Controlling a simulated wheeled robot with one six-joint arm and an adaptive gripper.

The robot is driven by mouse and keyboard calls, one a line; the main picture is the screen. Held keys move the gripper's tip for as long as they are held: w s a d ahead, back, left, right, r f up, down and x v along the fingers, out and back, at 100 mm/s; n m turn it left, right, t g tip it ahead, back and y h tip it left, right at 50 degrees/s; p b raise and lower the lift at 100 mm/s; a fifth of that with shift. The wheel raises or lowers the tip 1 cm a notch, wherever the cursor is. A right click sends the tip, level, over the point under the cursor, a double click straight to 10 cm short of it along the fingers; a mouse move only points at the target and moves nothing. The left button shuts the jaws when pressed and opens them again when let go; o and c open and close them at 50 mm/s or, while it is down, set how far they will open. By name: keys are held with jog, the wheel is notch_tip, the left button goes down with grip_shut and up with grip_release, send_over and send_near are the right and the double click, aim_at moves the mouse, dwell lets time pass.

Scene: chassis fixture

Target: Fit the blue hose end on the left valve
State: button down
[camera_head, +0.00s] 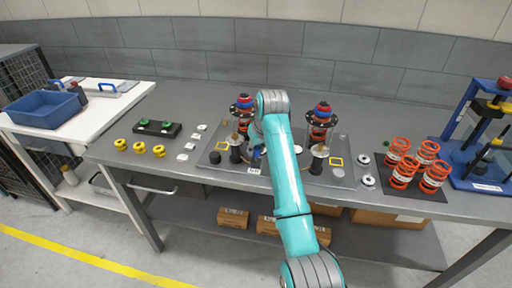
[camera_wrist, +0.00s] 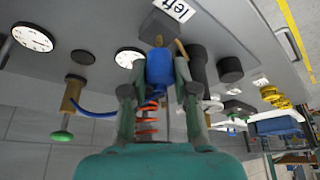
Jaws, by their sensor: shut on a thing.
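My gripper (camera_wrist: 158,82) is shut on the blue hose end (camera_wrist: 158,68), one finger on each side. A small brass-coloured tip points from it toward the grey plate, near a square grey block (camera_wrist: 158,27) and the "left" label (camera_wrist: 171,8). I cannot tell whether the tip touches the block. A brass fitting (camera_wrist: 73,93) with a green knob stands to the left in the wrist view, and a blue hose (camera_wrist: 95,114) curves from it toward the gripper. In the head view, my arm covers much of the gripper; the hose end shows only partly.
Two strut assemblies with red and blue tops (camera_head: 243,104) (camera_head: 322,110) stand on the plate (camera_head: 213,160) on either side of my arm. A dark cylinder (camera_wrist: 197,63) stands close to the gripper. Orange springs (camera_head: 403,170) are at right; yellow parts (camera_head: 139,147) at left.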

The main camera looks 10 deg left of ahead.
dwell(0.4)
jog(key=shift+f, duration=0.9)
jog(key=shift+f, duration=0.3)
dwell(0.8)
jog(key=c, duration=0.8)
grip_release()
jog(key=shift+r, duration=3.45)
jog(key=shift+s, duration=0.1)
